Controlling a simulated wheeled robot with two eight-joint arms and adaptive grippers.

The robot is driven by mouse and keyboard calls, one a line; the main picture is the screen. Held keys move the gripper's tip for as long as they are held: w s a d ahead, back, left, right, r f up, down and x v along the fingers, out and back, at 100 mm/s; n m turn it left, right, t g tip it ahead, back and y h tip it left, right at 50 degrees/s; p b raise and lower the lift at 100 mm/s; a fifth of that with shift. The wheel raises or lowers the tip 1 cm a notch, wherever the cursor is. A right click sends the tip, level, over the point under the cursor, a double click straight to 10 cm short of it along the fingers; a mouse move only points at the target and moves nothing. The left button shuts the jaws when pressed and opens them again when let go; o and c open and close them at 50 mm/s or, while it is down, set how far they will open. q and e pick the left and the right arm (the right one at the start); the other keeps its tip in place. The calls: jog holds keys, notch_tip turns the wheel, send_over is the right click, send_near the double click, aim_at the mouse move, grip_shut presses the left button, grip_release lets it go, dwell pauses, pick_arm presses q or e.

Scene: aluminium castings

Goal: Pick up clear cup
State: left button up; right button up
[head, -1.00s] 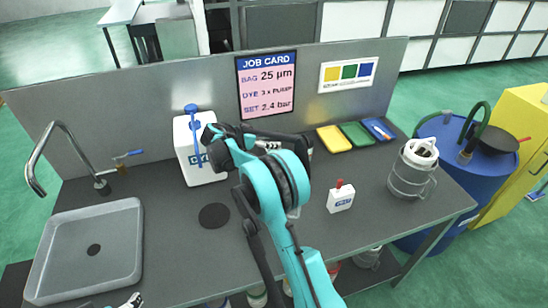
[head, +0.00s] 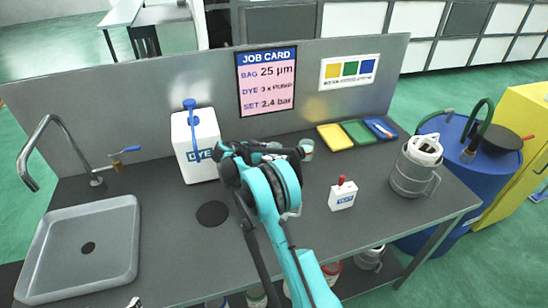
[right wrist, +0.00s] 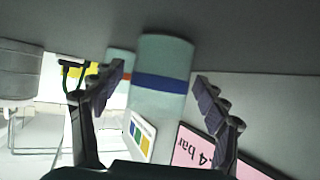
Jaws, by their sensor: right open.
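A clear, pale-teal cup with a blue band (right wrist: 163,75) appears between the fingers of my right gripper (right wrist: 160,85) in the right wrist view, where the scene is turned over. The fingers are apart, one on each side of the cup in the picture, and I see no grip on it. A second similar cup with an orange band (right wrist: 123,62) is partly hidden behind it. In the head view one clear cup (head: 306,148) shows right of my right arm, which hides much of that area. Only a small part at the bottom left edge may be my left gripper.
A white DYE container (head: 196,155) stands left of my right arm. A small white bottle with a red top (head: 342,196) and a metal jug (head: 412,172) stand to the right. Coloured trays (head: 357,134) lie at the back. The sink (head: 85,250) is at left.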

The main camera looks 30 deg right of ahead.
aim_at(280, 152)
jog(key=b+x, duration=0.1)
jog(key=x, duration=0.3)
jog(key=shift+d+f, duration=0.15)
jog(key=shift+d, duration=0.05)
jog(key=c, duration=1.4)
jog(key=shift+c, duration=0.2)
